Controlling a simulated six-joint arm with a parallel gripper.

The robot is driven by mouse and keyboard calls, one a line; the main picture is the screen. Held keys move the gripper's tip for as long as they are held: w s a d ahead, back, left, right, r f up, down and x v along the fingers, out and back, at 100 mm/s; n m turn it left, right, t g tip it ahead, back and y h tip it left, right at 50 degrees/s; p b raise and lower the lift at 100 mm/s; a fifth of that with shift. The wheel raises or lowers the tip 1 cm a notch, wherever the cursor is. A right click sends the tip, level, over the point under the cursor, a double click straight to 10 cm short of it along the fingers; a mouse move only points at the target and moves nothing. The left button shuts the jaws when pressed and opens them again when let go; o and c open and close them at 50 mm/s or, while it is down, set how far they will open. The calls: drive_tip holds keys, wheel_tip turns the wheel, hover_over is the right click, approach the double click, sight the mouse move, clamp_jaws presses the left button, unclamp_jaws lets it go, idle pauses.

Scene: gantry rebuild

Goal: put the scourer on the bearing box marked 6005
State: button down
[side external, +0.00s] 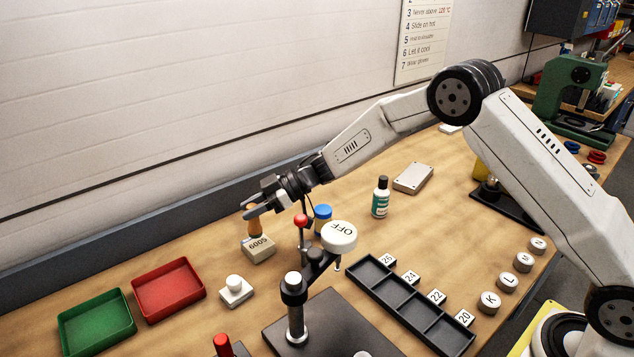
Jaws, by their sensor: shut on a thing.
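My gripper (254,211) is at the left end of my arm, shut on a small orange-brown thing (255,226) that seems to be the scourer. The scourer is held upright, and its upper part is partly hidden by the fingers. The bearing box marked 6005 (259,250) is a small beige block on the bench, directly below it in the picture. The scourer's lower end meets the box's top edge in this view. I cannot tell whether it touches the box or hangs just above it.
A red-knobbed lever (301,221) and a white OFF knob (339,236) stand close right. A blue-lidded jar (322,217) is behind them. A black compartment tray (410,305) is at right.

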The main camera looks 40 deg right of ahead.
drive_tip(key=shift+f, duration=1.1)
drive_tip(key=shift+f, duration=0.15)
drive_tip(key=shift+c, duration=2)
unclamp_jaws()
drive_tip(key=shift+d+r, duration=0.1)
drive_tip(key=shift+r, duration=0.1)
drive_tip(key=v, duration=1.2)
